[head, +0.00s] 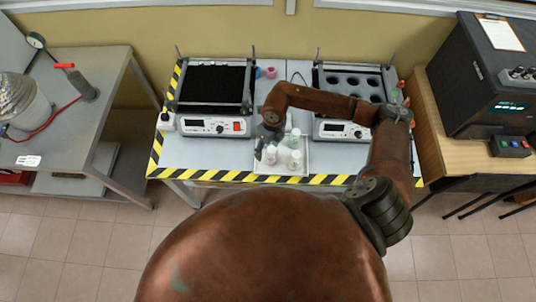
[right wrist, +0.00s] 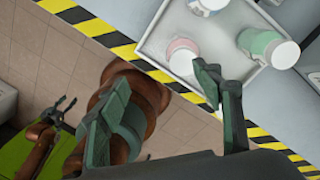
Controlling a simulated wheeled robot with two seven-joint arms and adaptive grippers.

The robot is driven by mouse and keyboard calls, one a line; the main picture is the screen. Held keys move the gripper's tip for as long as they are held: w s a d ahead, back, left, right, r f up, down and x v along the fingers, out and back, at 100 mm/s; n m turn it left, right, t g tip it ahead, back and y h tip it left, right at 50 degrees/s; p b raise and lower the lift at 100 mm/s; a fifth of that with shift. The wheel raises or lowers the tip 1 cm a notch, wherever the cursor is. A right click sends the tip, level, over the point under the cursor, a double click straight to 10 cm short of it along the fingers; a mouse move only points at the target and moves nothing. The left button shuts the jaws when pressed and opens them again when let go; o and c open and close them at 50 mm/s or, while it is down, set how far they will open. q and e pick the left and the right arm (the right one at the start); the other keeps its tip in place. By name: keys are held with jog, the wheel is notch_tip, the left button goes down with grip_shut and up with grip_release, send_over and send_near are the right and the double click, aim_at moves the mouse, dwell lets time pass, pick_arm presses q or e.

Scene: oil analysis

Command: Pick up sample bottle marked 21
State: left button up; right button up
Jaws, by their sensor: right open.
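Several small white-capped sample bottles (head: 294,160) stand in a pale tray (head: 306,170) on the middle table. In the right wrist view a pink-banded bottle (right wrist: 182,56), a green bottle (right wrist: 268,46) and a partly cut-off bottle (right wrist: 208,5) show in the tray. I cannot read any number, so I cannot tell which is 21. My right gripper (head: 264,147) is at the tray's left side. In its wrist view its fingers (right wrist: 165,106) are apart and empty, with one fingertip overlapping the tray edge near the pink-banded bottle. My left gripper (right wrist: 65,105) shows far off, small, with fingers apart.
Two heating units stand behind the tray, one with a black top (head: 212,84) and one with round wells (head: 352,82). Small pink and blue items (head: 270,72) sit between them. A dark instrument (head: 490,80) stands on the right table. Striped tape (head: 225,176) edges the table.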

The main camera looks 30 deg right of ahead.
aim_at(274, 150)
jog(key=d+f, duration=0.1)
jog(key=d+f+h+b, duration=0.1)
jog(key=d, duration=0.1)
jog(key=shift+w+f, duration=0.15)
jog(key=shift+f, duration=0.05)
jog(key=shift+d+f, duration=0.2)
jog(key=f, duration=0.7)
jog(key=shift+w+a+f+p, duration=0.1)
jog(key=shift+w+a+p, duration=0.2)
jog(key=shift+w+a, duration=0.1)
jog(key=shift+c, duration=0.2)
jog(key=c, duration=1.3)
jog(key=shift+c, duration=0.2)
